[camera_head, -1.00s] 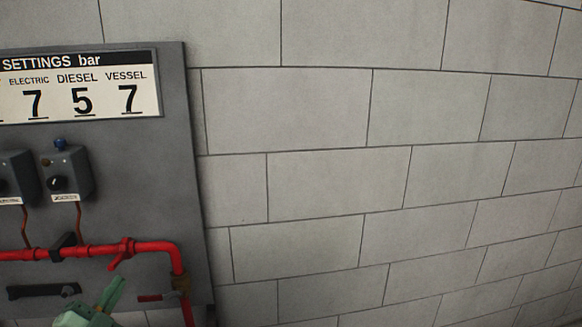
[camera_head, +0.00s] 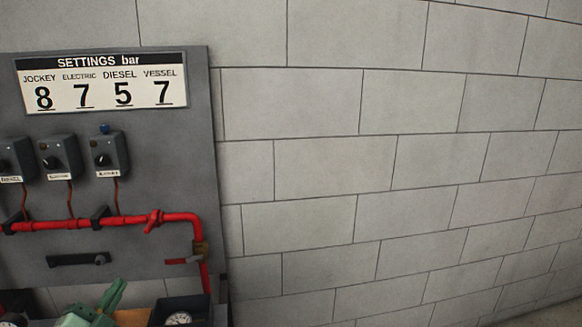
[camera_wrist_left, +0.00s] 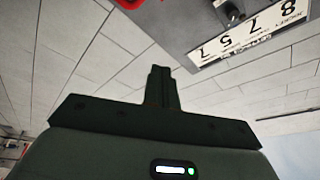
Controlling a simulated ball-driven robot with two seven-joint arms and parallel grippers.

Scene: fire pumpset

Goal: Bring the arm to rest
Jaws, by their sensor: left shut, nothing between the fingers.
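My left gripper (camera_head: 112,294) shows at the bottom left of the head view, green, its fingers together and pointing up. It is in front of the lower part of the grey panel (camera_head: 150,190), and I see nothing held in it. In the left wrist view the gripper (camera_wrist_left: 160,72) is dark, with its fingers closed together against the tiled floor or wall behind. The panel with its settings sign also shows upside down at the top right of that view. My right gripper is in neither view.
The settings sign (camera_head: 100,85) reads 8, 7, 5, 7. Below it are several switch boxes (camera_head: 108,153) and a red pipe (camera_head: 125,220) with a valve. A dark box with a round gauge (camera_head: 178,319) stands below the panel. The block wall (camera_head: 400,160) at right is bare.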

